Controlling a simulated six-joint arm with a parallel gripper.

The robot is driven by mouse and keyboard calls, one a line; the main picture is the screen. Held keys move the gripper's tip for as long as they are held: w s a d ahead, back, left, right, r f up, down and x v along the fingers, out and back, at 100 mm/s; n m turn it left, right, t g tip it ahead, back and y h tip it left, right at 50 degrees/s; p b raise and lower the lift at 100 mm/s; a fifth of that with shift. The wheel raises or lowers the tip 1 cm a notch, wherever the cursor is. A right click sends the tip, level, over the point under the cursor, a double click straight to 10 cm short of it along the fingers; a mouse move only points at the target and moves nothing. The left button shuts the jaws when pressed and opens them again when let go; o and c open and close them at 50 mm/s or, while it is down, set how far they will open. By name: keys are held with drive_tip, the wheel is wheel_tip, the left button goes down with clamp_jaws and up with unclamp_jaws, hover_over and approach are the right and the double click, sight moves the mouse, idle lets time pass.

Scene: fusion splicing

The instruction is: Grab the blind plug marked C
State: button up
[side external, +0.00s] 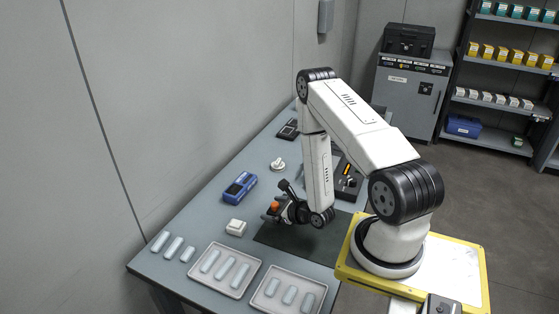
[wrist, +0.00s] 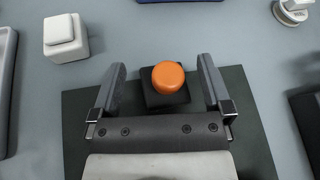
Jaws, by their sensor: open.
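My gripper (side external: 282,204) is open over the dark mat, and in the wrist view its two fingers (wrist: 161,68) stand apart on either side of an orange round-topped piece (wrist: 168,78) on a black square base. A gap shows on both sides of the orange piece. Several pale rounded plug-like pieces are at the table's near-left end: loose ones (side external: 173,247) on the bare table and others (side external: 238,276) in two light trays. I cannot read a letter C on any piece, so I cannot tell which is the plug marked C.
A white block (wrist: 66,38) lies left of the mat (wrist: 80,112). A blue device (side external: 239,187) and a small white fitting (side external: 278,164) are farther along the table. One light tray (side external: 215,286) stands near the front edge. A dark device lies behind my arm.

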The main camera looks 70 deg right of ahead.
sight(274, 205)
drive_tip(key=c, duration=1.3)
drive_tip(key=shift+r, duration=0.1)
drive_tip(key=shift+r, duration=4.9)
